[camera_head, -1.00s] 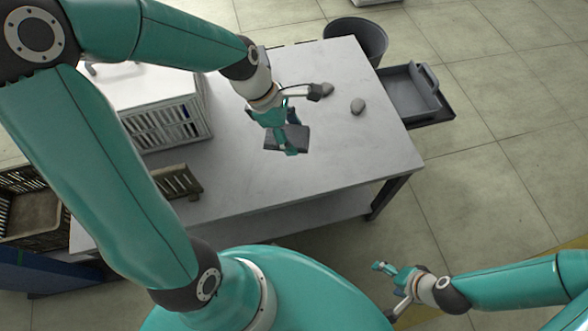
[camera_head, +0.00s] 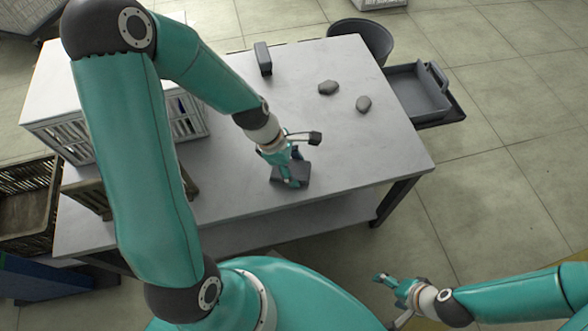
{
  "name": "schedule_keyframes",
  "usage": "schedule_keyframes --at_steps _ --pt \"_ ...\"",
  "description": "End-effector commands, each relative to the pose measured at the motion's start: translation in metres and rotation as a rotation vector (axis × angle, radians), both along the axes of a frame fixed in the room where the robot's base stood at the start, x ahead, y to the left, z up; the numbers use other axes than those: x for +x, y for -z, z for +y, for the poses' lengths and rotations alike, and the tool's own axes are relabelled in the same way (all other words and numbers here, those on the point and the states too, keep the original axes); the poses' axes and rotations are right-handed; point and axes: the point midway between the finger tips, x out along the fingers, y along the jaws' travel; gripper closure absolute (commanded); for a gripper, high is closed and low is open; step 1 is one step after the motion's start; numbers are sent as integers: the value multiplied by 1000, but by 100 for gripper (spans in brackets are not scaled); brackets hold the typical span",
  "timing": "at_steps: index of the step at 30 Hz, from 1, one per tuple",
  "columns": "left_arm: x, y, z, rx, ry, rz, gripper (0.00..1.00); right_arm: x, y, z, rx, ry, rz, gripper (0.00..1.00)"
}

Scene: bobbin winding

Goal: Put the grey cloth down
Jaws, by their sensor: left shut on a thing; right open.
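The grey cloth (camera_head: 296,178) is a dark grey, flat, squarish piece in the camera_head view, near the front edge of the table (camera_head: 345,140). My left gripper (camera_head: 290,176) is shut on it from above, and its fingers hide the middle of the cloth. The cloth is at or just above the tabletop; I cannot tell whether it touches. My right gripper (camera_head: 381,281) is open and empty, low in front of the table and away from the cloth.
Two grey stones (camera_head: 328,87) (camera_head: 363,104) and a dark upright block (camera_head: 263,58) stand farther back on the table. A white crate (camera_head: 70,135) and a brown crate (camera_head: 88,197) are at left. A dark bin (camera_head: 362,38) and grey tray (camera_head: 418,92) sit beyond the table. The table's right front is clear.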

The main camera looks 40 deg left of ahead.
Motion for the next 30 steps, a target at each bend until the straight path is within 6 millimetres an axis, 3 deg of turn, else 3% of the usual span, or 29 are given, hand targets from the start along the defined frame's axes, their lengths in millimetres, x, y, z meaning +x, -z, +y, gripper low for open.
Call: schedule_keyframes --at_steps 10,11,15,25,30 --pt "0 4 0 0 0 1 72 0 2 0 0 0 0 17" --pt "0 4 0 0 0 1 33 0 2 0 0 0 0 17" --pt "0 4 -1 0 0 1 10 0 2 0 0 0 0 17" --pt "0 3 0 0 0 0 9 0 1 0 0 0 0 17" --pt "-1 -9 3 1 0 -3 9 0 -5 0 0 0 0 17"
